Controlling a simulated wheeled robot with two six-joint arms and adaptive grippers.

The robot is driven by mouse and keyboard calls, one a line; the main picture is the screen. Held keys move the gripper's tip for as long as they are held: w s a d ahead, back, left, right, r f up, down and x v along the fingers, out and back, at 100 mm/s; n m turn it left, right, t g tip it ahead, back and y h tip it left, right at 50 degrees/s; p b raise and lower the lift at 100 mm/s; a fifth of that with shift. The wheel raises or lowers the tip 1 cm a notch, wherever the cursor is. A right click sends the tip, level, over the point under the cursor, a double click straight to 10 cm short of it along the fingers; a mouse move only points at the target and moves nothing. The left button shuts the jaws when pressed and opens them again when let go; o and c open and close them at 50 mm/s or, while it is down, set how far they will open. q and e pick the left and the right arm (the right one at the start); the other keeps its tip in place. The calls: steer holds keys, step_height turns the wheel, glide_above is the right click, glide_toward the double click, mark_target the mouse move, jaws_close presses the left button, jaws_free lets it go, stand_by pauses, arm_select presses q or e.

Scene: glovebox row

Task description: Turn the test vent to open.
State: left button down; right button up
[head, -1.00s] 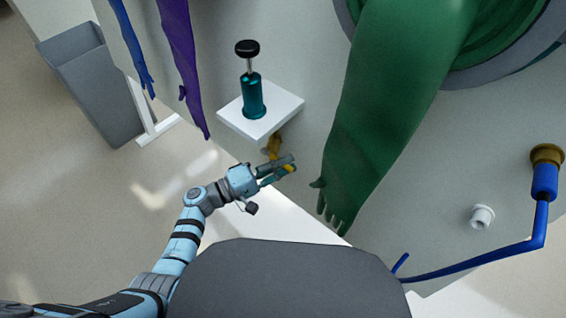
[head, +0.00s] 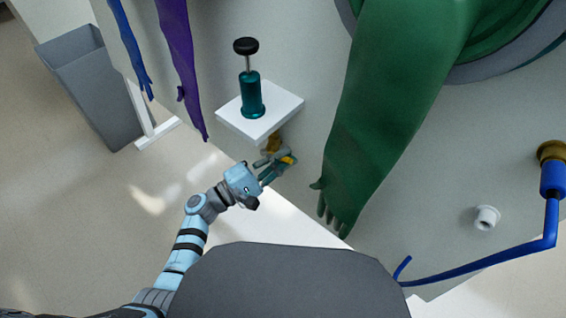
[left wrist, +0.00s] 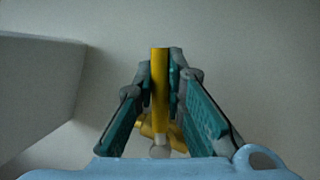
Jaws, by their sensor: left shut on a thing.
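The test vent is a small brass-yellow valve (head: 272,143) on the panel, just below the white shelf. Its yellow lever also shows in the left wrist view (left wrist: 160,85), running upright between my fingers, with a round pale end at its foot. My left gripper (head: 289,158) is shut on this lever, with a bit of yellow showing between the fingertips. The fingers hide part of the lever in the head view. My right gripper is not in view.
A teal pump with a black knob (head: 246,46) stands on the white shelf (head: 285,117) just above my gripper. A green glove (head: 385,120) hangs close at right. Purple (head: 180,60) and blue gloves hang at left. A grey bin (head: 90,85) stands at far left.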

arm_select(q)
steer(key=shift+w+a+r+n+t+b, duration=0.15)
steer(key=shift+r+n+t, duration=0.25)
steer(key=shift+n, duration=0.5)
steer(key=shift+w+a+r+n+t+b, duration=0.15)
steer(key=shift+r+n+t, duration=0.2)
steer(key=shift+n, duration=0.55)
steer(key=shift+f+y, duration=0.1)
steer(key=shift+y, duration=0.2)
steer(key=c, duration=1.6)
jaws_free()
steer(key=shift+c, duration=0.2)
steer(key=v, duration=1.2)
steer(key=shift+d+f, duration=0.1)
steer(key=shift+c, duration=0.6)
